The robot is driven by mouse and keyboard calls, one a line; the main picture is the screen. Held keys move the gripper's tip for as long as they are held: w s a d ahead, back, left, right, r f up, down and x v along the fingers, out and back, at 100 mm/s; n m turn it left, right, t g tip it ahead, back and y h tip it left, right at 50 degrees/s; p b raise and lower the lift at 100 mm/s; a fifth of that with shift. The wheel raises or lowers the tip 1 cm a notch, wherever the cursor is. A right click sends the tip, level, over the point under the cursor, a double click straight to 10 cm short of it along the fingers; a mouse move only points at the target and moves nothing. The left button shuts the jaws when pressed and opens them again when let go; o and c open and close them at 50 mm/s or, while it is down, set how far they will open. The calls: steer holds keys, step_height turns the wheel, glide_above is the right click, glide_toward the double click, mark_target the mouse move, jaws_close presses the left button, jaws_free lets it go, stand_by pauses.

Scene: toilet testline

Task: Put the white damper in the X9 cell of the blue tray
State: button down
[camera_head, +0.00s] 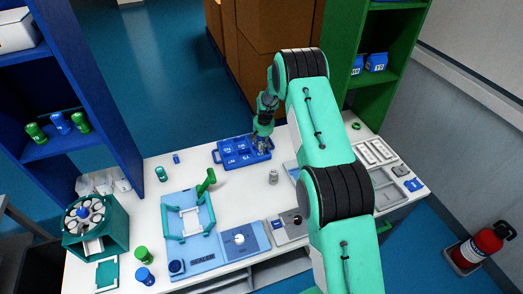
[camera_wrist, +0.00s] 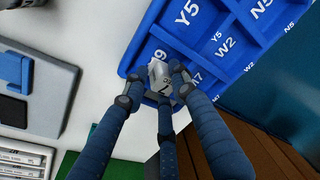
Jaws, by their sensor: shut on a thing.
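The blue tray (camera_head: 217,158) lies at the far edge of the white table; in the wrist view its blue rim (camera_wrist: 133,58) and printed cells show at the top. My gripper (camera_head: 262,141) is over the tray's right end. In the wrist view my gripper (camera_wrist: 160,80) has its fingers closed around a small whitish damper (camera_wrist: 157,70). The damper is at a corner cell whose label is partly hidden; a "9" shows beside it. Labels Y5, W2 and N5 are readable on other cells. I cannot tell whether the damper touches the cell floor.
A grey cylinder (camera_head: 273,177) stands on the table in front of the tray. A blue sealer fixture (camera_head: 196,255) with a green handle is at left front. A teal carousel (camera_head: 110,237) stands at far left. Grey trays (camera_head: 385,187) are on the right.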

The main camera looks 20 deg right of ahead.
steer(key=shift+f, duration=1.85)
steer(key=shift+f, duration=0.2)
steer(key=c, duration=1.7)
jaws_free()
steer(key=shift+o, duration=0.2)
steer(key=shift+r, duration=0.2)
step_height(320, 180, up, 12)
steer(key=s, duration=0.1)
steer(key=shift+s, duration=0.4)
steer(key=shift+d, duration=0.1)
